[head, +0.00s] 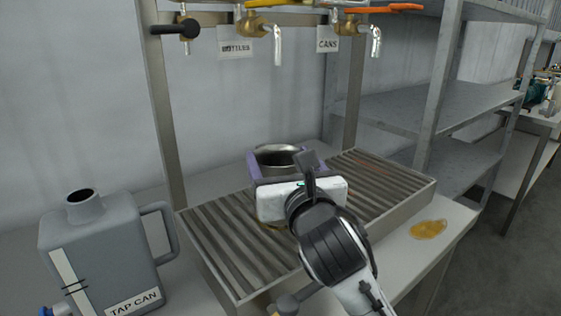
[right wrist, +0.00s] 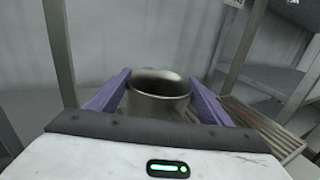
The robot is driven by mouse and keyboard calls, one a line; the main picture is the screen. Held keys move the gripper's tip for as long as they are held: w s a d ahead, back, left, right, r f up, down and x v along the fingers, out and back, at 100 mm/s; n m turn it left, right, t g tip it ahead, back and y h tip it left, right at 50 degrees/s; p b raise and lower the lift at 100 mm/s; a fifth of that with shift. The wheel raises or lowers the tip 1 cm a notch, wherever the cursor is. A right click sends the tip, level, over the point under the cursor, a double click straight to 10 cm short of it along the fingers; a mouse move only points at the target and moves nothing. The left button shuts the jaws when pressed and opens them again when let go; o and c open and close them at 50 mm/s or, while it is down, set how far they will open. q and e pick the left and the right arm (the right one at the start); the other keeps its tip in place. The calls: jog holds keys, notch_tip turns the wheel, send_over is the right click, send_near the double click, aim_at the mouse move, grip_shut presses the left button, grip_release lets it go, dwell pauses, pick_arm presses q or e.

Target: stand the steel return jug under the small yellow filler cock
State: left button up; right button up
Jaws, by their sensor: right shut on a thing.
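The steel return jug (head: 278,150) is upright over the slatted drip tray (head: 225,235). My right gripper (head: 282,163) is shut on it, with purple fingers on either side. In the right wrist view the jug's open mouth (right wrist: 160,84) shows between the fingers (right wrist: 160,98). My gripper hides the jug's lower part, so I cannot tell whether it touches the slats. My left gripper is not in view.
A grey TAP CAN (head: 105,250) stands left of the tray. An orange-handled cock (head: 372,12) hangs right, by the CANS sign (head: 327,45), and a black-handled cock (head: 183,28) hangs left. An amber puddle (head: 429,229) lies on the bench at right. Metal shelves (head: 425,105) stand behind.

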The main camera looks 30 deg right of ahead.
jog(key=o, duration=1.5)
jog(key=shift+f, duration=0.15)
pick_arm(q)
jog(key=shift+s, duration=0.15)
pick_arm(e)
jog(key=v, duration=0.2)
jog(key=p+v, duration=0.1)
jog(key=v, duration=0.2)
jog(key=shift+s+r, duration=0.15)
jog(key=shift+r, duration=0.1)
pick_arm(q)
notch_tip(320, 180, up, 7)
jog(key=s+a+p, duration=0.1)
jog(key=p, duration=0.8)
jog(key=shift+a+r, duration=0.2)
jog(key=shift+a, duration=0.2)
pick_arm(e)
send_near(284, 167)
jog(key=shift+w+d, duration=0.3)
jog(key=shift+w, duration=0.3)
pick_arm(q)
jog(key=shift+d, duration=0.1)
